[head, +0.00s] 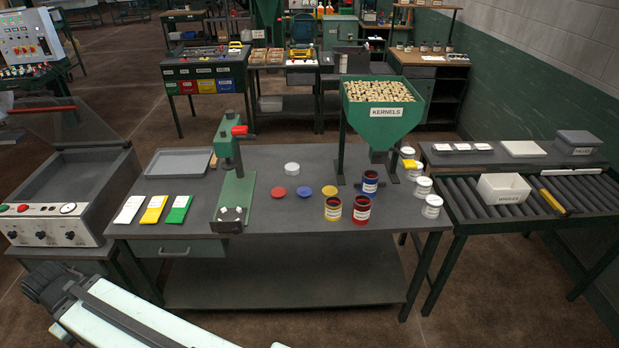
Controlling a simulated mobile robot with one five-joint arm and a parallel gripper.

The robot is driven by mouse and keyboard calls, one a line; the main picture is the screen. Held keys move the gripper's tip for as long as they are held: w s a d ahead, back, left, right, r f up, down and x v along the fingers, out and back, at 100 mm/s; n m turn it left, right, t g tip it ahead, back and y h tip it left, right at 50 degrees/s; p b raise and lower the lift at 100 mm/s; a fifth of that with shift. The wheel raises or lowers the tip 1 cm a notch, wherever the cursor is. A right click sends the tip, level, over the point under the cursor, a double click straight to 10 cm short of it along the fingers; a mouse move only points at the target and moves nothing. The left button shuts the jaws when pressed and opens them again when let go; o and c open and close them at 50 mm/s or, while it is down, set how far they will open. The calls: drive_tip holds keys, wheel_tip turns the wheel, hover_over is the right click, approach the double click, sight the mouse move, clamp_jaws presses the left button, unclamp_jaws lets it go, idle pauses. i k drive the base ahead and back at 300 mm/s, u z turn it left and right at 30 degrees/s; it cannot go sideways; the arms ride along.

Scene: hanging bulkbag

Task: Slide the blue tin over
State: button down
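The blue tin (370,182) has a white label and a dark reddish inside. It stands upright on the grey workbench (275,160), below the spout of the green kernels hopper (383,112). A yellow-banded tin (333,208) and a red tin (361,209) stand open in front of it. A blue lid (304,191) lies flat to its left, between a red lid (278,191) and a yellow lid (329,191). My pale arm crosses the lower left, well short of the tins. No gripper fingers show.
White tins (432,206) stand in a row at the bench's right edge, near the blue tin. A green press (234,185) stands left of centre. A roller conveyor (530,200) with a white bin (503,188) is at the right. The bench's front middle is clear.

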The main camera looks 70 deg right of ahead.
sight(370, 177)
drive_tip(key=u, duration=1.6)
drive_tip(key=k, duration=1.6)
drive_tip(key=z, duration=1.65)
drive_tip(key=i, duration=1.5)
